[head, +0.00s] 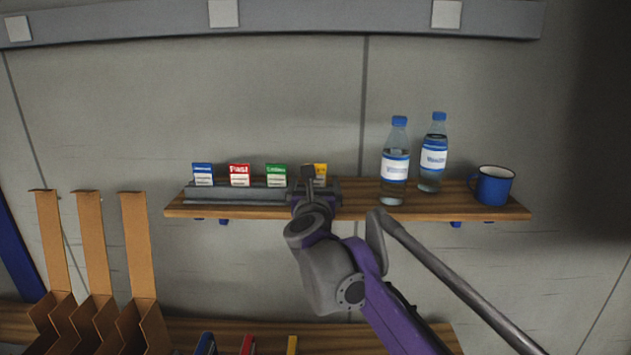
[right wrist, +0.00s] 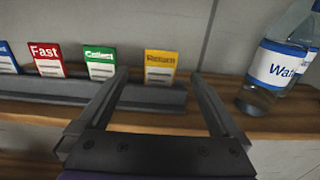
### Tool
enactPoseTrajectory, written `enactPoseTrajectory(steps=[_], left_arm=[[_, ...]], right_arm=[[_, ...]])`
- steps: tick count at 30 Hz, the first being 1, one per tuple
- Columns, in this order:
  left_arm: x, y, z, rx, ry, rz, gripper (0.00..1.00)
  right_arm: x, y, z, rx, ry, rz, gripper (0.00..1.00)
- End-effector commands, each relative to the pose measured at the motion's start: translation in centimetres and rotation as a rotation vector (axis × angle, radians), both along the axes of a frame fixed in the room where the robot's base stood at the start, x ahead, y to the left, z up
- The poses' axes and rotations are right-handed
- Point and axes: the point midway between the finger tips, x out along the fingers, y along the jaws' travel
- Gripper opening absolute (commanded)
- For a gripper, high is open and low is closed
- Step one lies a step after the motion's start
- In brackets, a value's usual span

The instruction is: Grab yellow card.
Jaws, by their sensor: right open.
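The yellow card (right wrist: 160,66) stands upright in a grey holder (right wrist: 70,92) on the wooden shelf, at the right end of a row of cards. In the head view the yellow card (head: 321,169) is partly hidden behind my right gripper (head: 313,185). In the right wrist view my right gripper (right wrist: 158,95) is open and empty, with its two fingers pointing at the shelf and the yellow card between and beyond them. My left gripper is not in view.
Blue (head: 203,174), red (head: 239,174) and green (head: 276,175) cards stand left of the yellow one. Two water bottles (head: 395,165) (head: 433,155) and a blue mug (head: 492,186) stand to the right on the shelf (head: 360,206). Brown dividers (head: 92,240) are at lower left.

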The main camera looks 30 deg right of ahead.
Motion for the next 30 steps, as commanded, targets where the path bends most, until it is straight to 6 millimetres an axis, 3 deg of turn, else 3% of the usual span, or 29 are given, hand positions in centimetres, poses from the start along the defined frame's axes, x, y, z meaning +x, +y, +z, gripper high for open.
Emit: enactPoseTrajectory(steps=[9, 19, 30], left_arm=[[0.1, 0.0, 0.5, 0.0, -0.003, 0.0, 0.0], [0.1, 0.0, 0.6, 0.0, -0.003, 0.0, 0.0], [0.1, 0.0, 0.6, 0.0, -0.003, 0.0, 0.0]], right_arm=[[3.7, -2.3, -0.3, -0.001, 0.0, -0.001, 1.0], [4.3, -2.6, -0.4, -0.002, 0.001, 0.0, 1.0], [4.3, -2.6, -0.4, -0.002, 0.001, 0.0, 0.33]])
